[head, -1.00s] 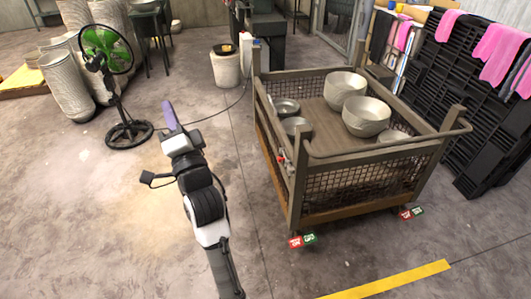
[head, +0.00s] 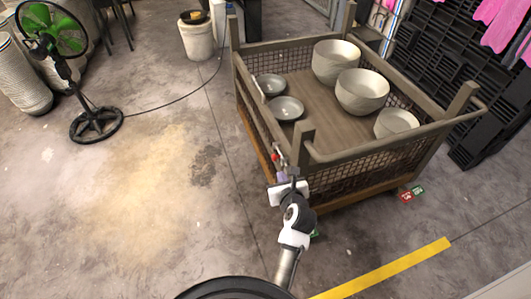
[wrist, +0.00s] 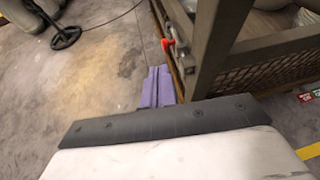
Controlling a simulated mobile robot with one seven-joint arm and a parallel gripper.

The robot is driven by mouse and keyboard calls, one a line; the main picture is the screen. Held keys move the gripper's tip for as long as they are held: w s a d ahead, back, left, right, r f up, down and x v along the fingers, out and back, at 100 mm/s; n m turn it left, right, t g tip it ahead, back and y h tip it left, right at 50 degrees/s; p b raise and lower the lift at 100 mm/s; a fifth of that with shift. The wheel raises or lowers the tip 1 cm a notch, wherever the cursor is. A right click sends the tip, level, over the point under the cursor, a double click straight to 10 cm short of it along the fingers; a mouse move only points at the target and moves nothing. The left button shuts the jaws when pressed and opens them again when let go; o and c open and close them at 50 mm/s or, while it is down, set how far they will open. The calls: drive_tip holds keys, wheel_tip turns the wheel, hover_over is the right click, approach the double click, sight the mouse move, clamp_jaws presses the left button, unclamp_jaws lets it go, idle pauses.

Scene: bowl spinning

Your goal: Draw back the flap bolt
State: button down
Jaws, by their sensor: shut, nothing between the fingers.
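The flap bolt shows as a small red-tipped fitting (wrist: 168,43) on the side of the mesh cart by its corner post in the wrist view. In the head view it is a small red spot (head: 276,157) on the cart's left side near the front corner. My gripper (wrist: 156,88) has purple fingers, shut together with nothing between them. It points along the outside of the cart's left side, just short of the bolt and apart from it in the wrist view. In the head view my gripper (head: 282,175) is close below the red spot, partly hidden by my wrist.
The mesh cart (head: 420,137) holds several pale bowls (head: 362,92) and two grey dishes (head: 286,108). A green fan (head: 95,125) stands at the left, with a cable running across the floor. The floor left of the cart is clear.

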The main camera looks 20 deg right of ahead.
sight(274, 159)
drive_tip(key=shift+s+d+f+m, duration=0.25)
drive_tip(key=shift+d+f+m, duration=0.1)
drive_tip(key=shift+f+m, duration=0.3)
drive_tip(key=x, duration=1.4)
drive_tip(key=shift+f+p, duration=0.25)
drive_tip(key=shift+p, duration=0.15)
